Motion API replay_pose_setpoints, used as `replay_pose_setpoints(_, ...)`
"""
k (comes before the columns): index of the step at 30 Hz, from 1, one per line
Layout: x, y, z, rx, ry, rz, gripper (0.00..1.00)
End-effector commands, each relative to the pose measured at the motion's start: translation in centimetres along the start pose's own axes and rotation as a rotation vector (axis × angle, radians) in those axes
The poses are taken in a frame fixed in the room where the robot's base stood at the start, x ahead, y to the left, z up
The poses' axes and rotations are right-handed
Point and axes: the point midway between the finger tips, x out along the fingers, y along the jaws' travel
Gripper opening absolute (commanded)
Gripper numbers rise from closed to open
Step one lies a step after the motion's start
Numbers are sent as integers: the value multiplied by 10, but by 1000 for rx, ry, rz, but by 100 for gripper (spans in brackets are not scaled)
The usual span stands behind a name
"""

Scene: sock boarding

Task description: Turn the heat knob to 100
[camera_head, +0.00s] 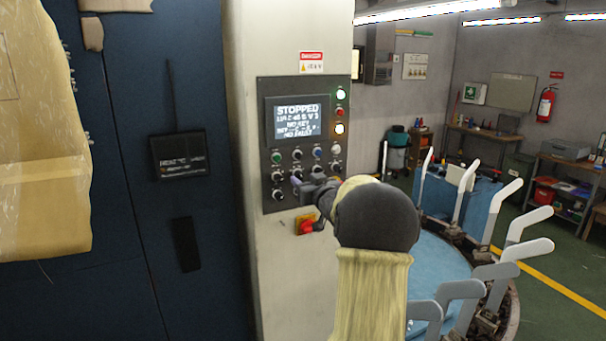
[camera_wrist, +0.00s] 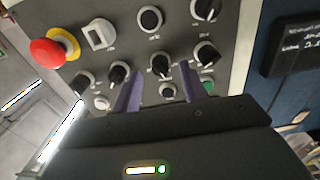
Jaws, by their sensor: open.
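The grey control panel (camera_head: 265,120) stands on a pale column and carries rows of knobs and buttons; their labels are too small to read, so I cannot tell which is the heat knob. My gripper (camera_head: 312,189) is at the panel's lower part in the head view, hiding some controls. In the wrist view my gripper (camera_wrist: 160,74) is open, its two purple fingers pointing at the panel. A black knob (camera_wrist: 159,65) with a white mark lies between the fingertips; I cannot tell whether they touch it. More black knobs (camera_wrist: 117,74) and (camera_wrist: 206,54) sit to either side.
A red emergency stop (camera_head: 306,227) on a yellow base is just below the panel; it also shows in the wrist view (camera_wrist: 48,52). The panel's screen (camera_head: 297,118) reads STOPPED. A round blue table (camera_head: 440,285) with upright pale forms stands close on the right.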

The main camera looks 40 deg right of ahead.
Motion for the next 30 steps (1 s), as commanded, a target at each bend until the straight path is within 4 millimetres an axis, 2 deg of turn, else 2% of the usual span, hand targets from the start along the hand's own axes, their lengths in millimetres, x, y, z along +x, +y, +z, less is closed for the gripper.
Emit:
replay_pose_setpoints(3,14,-1,-2,-1,0,-2,43)
replay_pose_setpoints(6,19,-1,0,-1,-1,-2,43)
replay_pose_setpoints(14,19,2,0,-1,0,2,43)
replay_pose_setpoints(17,19,4,0,-1,0,5,28)
replay_pose_setpoints(21,18,4,0,-1,0,6,0)
replay_pose_setpoints(30,19,2,1,-3,-2,3,0)
